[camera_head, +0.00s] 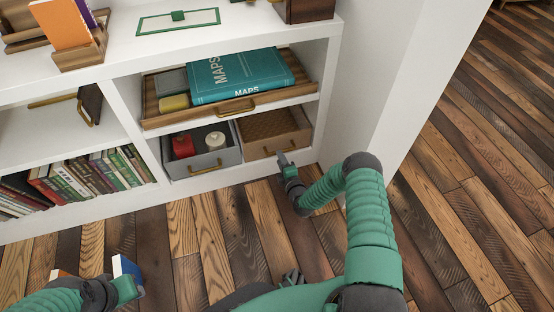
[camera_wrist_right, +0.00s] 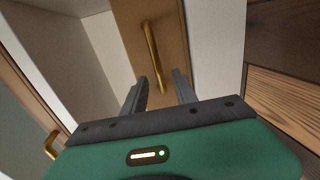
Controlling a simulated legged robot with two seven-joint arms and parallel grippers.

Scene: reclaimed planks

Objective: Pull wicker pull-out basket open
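The wicker pull-out basket (camera_head: 262,125) sits in the lower right compartment of the white shelf, with a brass handle (camera_head: 287,148) on its tan front. In the right wrist view the basket front (camera_wrist_right: 172,22) and the upright-looking handle (camera_wrist_right: 153,55) are straight ahead. My right gripper (camera_head: 283,160) is just in front of the basket. Its two fingers (camera_wrist_right: 160,82) are apart and empty, with the near end of the handle between or just beyond the tips; contact cannot be told. My left gripper (camera_head: 132,284) is low at the left, far from the basket, its fingers unclear.
A grey bin (camera_head: 222,158) with a red and a white item stands left of the basket. A wooden tray (camera_head: 215,113) with a teal maps book (camera_head: 240,75) is above. A white side wall (camera_head: 365,80) rises at the right. Floor before the shelf (camera_head: 225,235) is largely clear.

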